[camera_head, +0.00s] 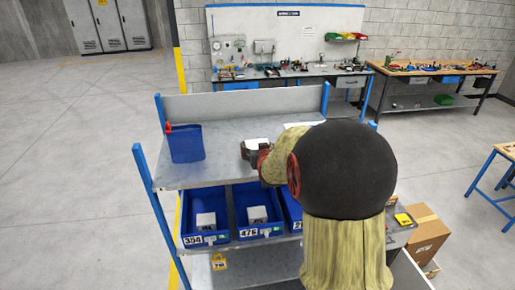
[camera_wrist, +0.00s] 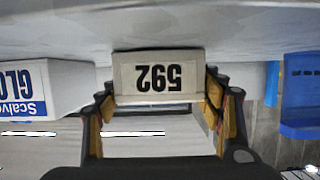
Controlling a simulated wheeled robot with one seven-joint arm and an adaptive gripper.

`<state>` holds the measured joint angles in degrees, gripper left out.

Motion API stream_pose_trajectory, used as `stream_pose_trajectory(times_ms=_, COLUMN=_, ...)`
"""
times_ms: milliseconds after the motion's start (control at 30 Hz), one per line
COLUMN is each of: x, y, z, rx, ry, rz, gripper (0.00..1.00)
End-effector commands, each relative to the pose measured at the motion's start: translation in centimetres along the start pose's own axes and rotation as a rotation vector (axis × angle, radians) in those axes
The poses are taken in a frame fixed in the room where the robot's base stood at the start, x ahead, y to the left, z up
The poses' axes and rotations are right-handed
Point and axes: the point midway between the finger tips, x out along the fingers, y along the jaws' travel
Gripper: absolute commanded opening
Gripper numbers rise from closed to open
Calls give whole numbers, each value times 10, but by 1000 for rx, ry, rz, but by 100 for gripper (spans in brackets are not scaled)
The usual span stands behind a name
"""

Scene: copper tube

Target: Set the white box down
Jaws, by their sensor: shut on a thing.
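My arm hides part of the shelf. I cannot tell whether the underside of the box touches the shelf.
A blue bin (camera_head: 186,144) stands on the top shelf to the left. A glove box (camera_wrist: 42,90) is beside the held box in the wrist view. Blue bins (camera_head: 206,219) with small white boxes fill the tier below. Bare shelf shows between the blue bin and my gripper.

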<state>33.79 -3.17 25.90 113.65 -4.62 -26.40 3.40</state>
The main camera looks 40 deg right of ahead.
Motion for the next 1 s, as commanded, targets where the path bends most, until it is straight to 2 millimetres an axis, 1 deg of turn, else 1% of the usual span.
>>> stream_pose_trajectory(times_ms=33, x=1, y=0, z=1, rx=0, ry=2, rz=0, gripper=31)
stream_pose_trajectory(times_ms=67, x=1, y=0, z=3, rx=0, ry=-1, rz=0, gripper=67)
stream_pose_trajectory(times_ms=300, x=0, y=0, z=1, rx=0, ry=0, rz=0, gripper=80)
stream_pose_trajectory(times_ms=400, x=0, y=0, z=1, rx=0, ry=0, rz=0, gripper=84)
stream_pose_trajectory(times_ms=667, x=0, y=0, z=1, rx=0, ry=0, rz=0, gripper=84)
stream_pose_trajectory(times_ms=800, x=-1, y=0, z=-3, rx=0, ry=-1, rz=0, gripper=84)
stream_pose_trajectory(times_ms=867, x=-7, y=0, z=-1, rx=0, ry=1, rz=0, gripper=84)
stream_pose_trajectory(times_ms=1000, x=-26, y=0, z=-1, rx=0, ry=3, rz=0, gripper=84)
